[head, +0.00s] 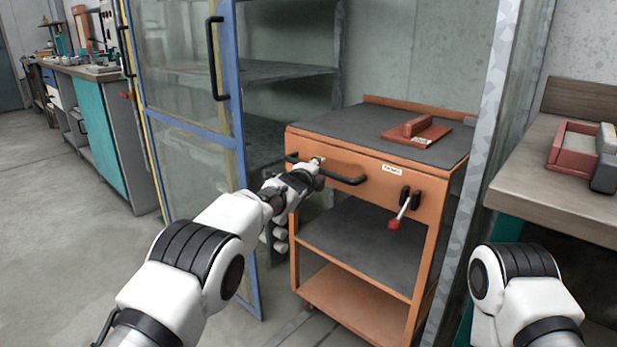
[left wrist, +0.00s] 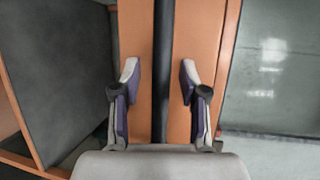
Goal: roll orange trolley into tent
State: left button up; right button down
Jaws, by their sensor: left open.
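The orange trolley (head: 355,160) stands upright in front of me, with a dark top, a drawer-like front and open lower shelves. A black handle bar (head: 345,179) runs across its front; the bar also shows in the left wrist view (left wrist: 163,40). My left gripper (head: 318,166) is at this handle. In the left wrist view my left gripper (left wrist: 160,76) is open, with one finger on each side of the bar and gaps between. My right arm shows at the lower right, but its gripper is out of view. I cannot make out a separate tent.
A blue-framed glazed door (head: 190,90) stands at the left of the trolley, with grey shelves (head: 285,72) behind. A speckled pale post (head: 490,150) is close on the right. A workbench (head: 535,165) stands further right. Open floor (head: 70,230) lies at the left.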

pick_arm(q)
jog(key=v, duration=1.1)
jog(key=shift+s+a, duration=0.15)
jog(key=shift+s, duration=0.1)
